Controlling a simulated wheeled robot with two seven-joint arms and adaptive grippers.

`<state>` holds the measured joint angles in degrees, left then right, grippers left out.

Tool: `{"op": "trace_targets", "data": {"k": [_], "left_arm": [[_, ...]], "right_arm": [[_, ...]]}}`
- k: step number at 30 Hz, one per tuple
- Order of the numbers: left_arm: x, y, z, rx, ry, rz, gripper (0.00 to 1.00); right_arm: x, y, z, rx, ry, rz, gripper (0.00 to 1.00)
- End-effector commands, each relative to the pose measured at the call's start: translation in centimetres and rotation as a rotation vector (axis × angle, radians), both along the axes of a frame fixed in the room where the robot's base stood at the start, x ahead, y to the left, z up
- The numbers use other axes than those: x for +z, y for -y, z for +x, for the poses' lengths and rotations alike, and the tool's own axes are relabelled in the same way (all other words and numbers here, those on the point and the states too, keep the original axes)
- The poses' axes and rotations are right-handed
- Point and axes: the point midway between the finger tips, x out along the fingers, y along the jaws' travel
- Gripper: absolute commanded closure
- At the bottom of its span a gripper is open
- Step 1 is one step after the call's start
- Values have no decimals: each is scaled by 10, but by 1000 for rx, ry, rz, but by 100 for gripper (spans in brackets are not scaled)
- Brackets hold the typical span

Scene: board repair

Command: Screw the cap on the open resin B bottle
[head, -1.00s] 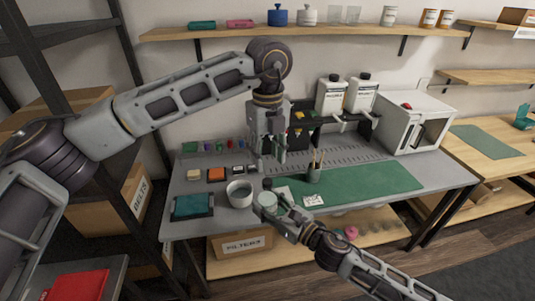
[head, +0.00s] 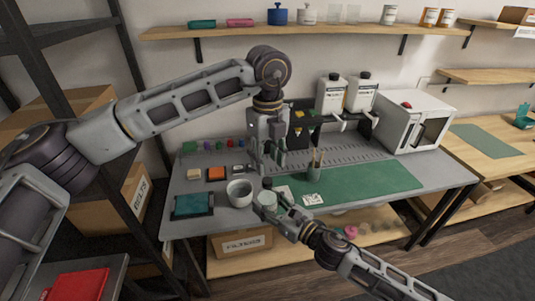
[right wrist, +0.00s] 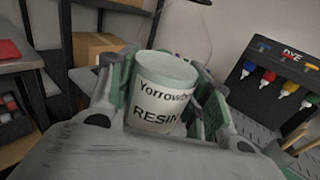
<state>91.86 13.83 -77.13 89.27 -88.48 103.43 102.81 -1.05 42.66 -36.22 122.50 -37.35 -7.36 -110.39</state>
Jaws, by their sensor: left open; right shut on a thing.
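A white resin container (right wrist: 158,105) with a pale green top and black lettering, partly reading RESIN, fills the middle of the right wrist view. My right gripper (head: 268,199) is shut on it, with green-padded fingers on both sides. In the head view the container is small, above the front of the bench. I cannot tell whether its pale top is a lid or an opening, and no B is readable. My left gripper (head: 267,163) is open and empty, pointing down above and behind the container. I cannot make out a loose cap.
A grey-white pot (head: 239,192) stands just left of the held container. A teal tray (head: 193,206) is at the bench's front left. A brush cup (head: 314,173) and a green mat (head: 375,188) lie to the right. Two white black-capped jugs (head: 331,94) stand behind.

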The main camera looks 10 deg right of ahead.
Motion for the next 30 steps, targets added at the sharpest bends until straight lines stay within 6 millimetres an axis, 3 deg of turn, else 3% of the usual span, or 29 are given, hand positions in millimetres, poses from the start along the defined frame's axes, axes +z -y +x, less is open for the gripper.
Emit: {"op": "trace_targets", "data": {"k": [15,30], "left_arm": [[-55,0,0,0,-2,0,57],[-64,0,0,0,-1,0,59]], "right_arm": [[1,0,0,0,1,1,100],[1,0,0,0,1,1,100]]}}
